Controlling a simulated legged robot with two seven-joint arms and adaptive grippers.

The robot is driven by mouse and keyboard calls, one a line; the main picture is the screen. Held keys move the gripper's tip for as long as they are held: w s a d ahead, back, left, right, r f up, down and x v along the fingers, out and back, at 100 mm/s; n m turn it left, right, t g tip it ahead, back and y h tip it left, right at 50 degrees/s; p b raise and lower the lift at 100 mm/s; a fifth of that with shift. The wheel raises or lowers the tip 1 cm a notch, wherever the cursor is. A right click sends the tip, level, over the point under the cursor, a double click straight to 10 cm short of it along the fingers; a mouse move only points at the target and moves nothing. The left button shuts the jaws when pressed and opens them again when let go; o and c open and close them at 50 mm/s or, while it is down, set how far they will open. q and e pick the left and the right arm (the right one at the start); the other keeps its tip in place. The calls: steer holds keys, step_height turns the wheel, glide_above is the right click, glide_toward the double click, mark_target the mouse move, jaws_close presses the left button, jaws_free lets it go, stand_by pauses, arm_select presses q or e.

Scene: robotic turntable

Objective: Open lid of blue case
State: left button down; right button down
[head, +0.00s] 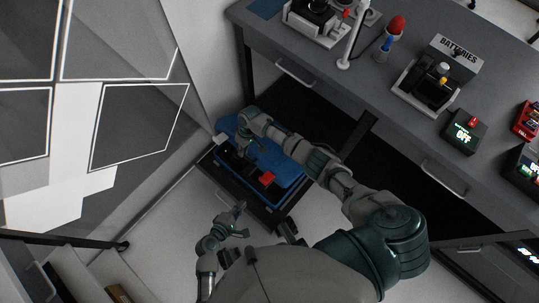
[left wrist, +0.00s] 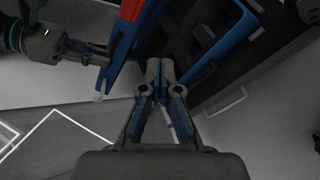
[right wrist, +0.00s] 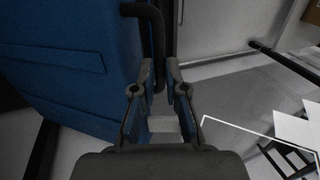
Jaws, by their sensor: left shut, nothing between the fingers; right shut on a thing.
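The blue case (head: 290,168) sits on a dark low stand under the workbench. In the left wrist view, a blue panel with a red part (left wrist: 130,12) stands apart from a dark, recessed interior (left wrist: 195,35), so the lid looks partly raised. In the right wrist view, the blue panel (right wrist: 65,60) fills the left, with a black handle (right wrist: 156,40) at its edge. My right gripper (right wrist: 160,72) is shut on that handle. My left gripper (head: 240,220) is shut and empty in front of the case; its tips (left wrist: 160,65) are near the gap.
The workbench (head: 330,95) stands above and right, carrying a batteries box (head: 450,60), a red-topped object (head: 396,25) and an OFF display (head: 463,133). A patterned wall panel (head: 140,125) is at left. Pale floor lies left of the case.

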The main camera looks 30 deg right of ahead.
arm_select(q)
steer(key=d+f+n+g+h, duration=0.1)
steer(key=d+f+n+h, duration=0.25)
steer(key=f+n, duration=0.55)
steer(key=w+d+r+n, duration=0.1)
steer(key=w+d, duration=0.3)
steer(key=d, duration=0.7)
steer(key=shift+d+r+n+y, duration=0.15)
steer(key=shift+r+n+y, duration=0.2)
steer(key=shift+n, duration=0.35)
